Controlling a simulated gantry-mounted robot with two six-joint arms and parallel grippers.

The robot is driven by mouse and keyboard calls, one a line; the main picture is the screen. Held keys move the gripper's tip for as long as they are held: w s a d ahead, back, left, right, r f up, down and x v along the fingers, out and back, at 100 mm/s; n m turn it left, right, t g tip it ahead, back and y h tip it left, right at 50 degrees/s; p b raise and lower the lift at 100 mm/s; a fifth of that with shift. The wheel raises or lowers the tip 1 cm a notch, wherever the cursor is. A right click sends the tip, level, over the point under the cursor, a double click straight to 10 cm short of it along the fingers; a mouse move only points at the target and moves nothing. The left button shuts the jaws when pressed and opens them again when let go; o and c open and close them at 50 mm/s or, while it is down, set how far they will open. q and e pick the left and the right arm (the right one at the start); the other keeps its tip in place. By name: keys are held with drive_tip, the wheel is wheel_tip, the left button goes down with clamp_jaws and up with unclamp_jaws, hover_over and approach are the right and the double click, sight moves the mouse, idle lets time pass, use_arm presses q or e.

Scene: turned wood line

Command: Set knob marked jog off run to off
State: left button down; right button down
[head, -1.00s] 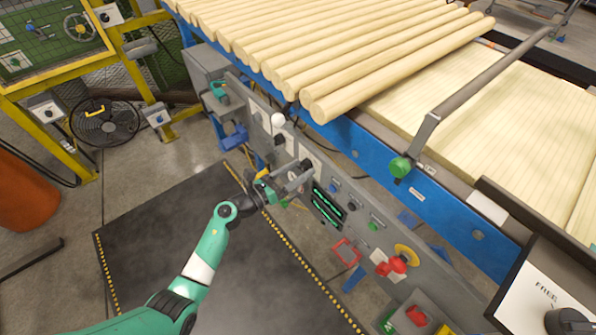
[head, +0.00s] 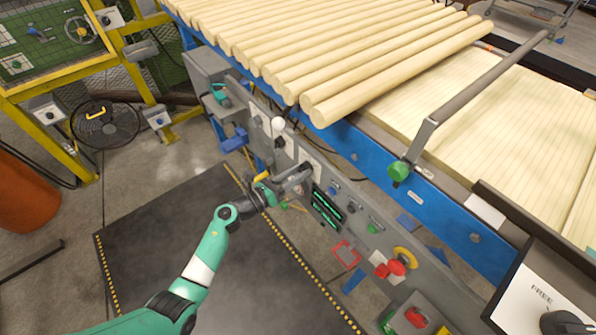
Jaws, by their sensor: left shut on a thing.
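The control panel (head: 262,98) runs along the front of the blue machine frame. My left gripper (head: 304,170) reaches the panel from the left, just left of the dark green-lit display. It is shut on a small dark knob on a pale plate (head: 309,157). The fingers hide most of this knob, so I cannot read its marking or see where its pointer stands. My right gripper is not in view.
A green-lit display (head: 327,207), a green button (head: 374,228) and a red emergency button (head: 397,266) on a yellow ring lie right of the gripper. Wooden rods (head: 400,70) lie above. The dark mat (head: 190,250) is clear.

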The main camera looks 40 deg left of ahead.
use_arm(q)
drive_tip(key=n+p, duration=0.2)
drive_tip(key=n, duration=0.1)
drive_tip(key=shift+r+n, duration=0.15)
drive_tip(key=shift+n, duration=0.25)
drive_tip(key=shift+n+p, duration=1.15)
drive_tip(key=shift+n, duration=0.75)
drive_tip(key=shift+c, duration=2.1)
unclamp_jaws()
drive_tip(key=shift+s, duration=0.35)
drive_tip(key=s+a+p, duration=0.1)
drive_tip(key=s+p, duration=0.3)
drive_tip(key=s, duration=0.7)
